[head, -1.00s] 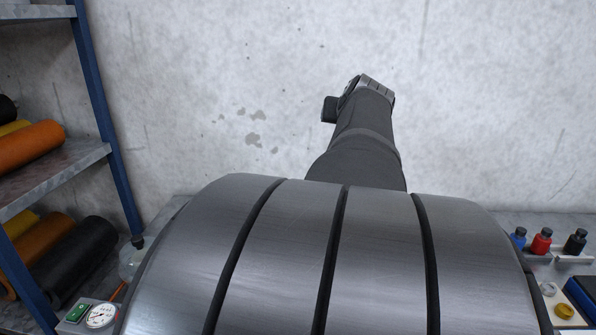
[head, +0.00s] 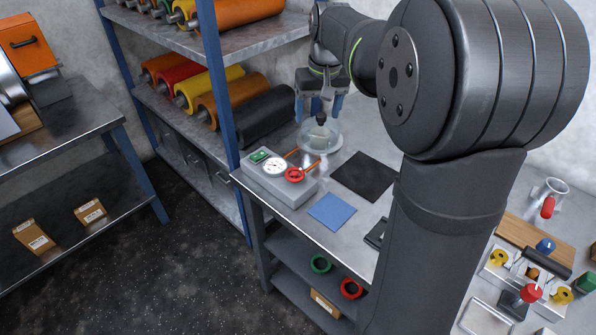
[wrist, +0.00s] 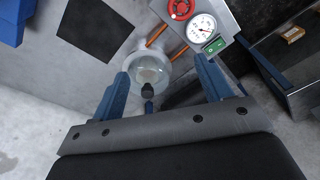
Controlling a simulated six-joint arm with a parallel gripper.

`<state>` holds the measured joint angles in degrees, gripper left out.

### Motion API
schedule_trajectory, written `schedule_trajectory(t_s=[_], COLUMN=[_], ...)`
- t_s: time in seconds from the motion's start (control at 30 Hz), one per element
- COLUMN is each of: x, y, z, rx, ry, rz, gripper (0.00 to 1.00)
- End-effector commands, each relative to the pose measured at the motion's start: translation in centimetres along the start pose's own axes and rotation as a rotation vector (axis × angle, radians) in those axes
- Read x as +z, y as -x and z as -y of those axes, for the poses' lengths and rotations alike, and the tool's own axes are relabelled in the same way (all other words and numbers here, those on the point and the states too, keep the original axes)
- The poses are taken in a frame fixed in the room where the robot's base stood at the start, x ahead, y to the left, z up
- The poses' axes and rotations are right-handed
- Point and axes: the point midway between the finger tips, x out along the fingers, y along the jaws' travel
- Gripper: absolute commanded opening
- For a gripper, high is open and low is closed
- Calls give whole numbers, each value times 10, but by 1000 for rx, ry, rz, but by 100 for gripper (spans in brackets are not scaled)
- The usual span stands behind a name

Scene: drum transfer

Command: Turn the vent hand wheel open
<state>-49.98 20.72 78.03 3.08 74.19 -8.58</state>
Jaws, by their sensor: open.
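The red hand wheel (head: 294,175) sits on a grey box (head: 284,186) at the bench's left front corner. In the wrist view the wheel (wrist: 182,9) is at the top, partly cut by the frame edge. My gripper (head: 319,108) points down above and behind a clear glass dome (head: 333,140) with a black knob. Its blue fingers are apart with nothing held between them. In the wrist view my gripper (wrist: 161,72) has the dome (wrist: 150,68) between and beyond its fingertips. The wheel is beyond the dome, apart from the fingers.
The box carries a white gauge (head: 273,165) and green switch (head: 260,156). Orange tubes (head: 306,163) run toward the dome. A black mat (head: 366,176) and blue mat (head: 332,211) lie to the right. A shelf post (head: 213,80) and rolls stand left.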

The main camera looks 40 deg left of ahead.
Motion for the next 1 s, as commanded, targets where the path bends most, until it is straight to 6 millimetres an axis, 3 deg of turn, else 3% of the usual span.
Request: schedule_trajectory(t_s=[0.03, 0.1, 0.23, 0.47, 1.0], x=[0, 3, 6, 10, 25], y=[-6, -12, -17, -35, -148], z=[20, 37, 55, 58, 53], rx=[4, 13, 25, 28, 28], ry=[38, 72, 106, 112, 110], rz=[37, 79, 124, 136, 136], gripper=[71, 71, 71, 71, 71])
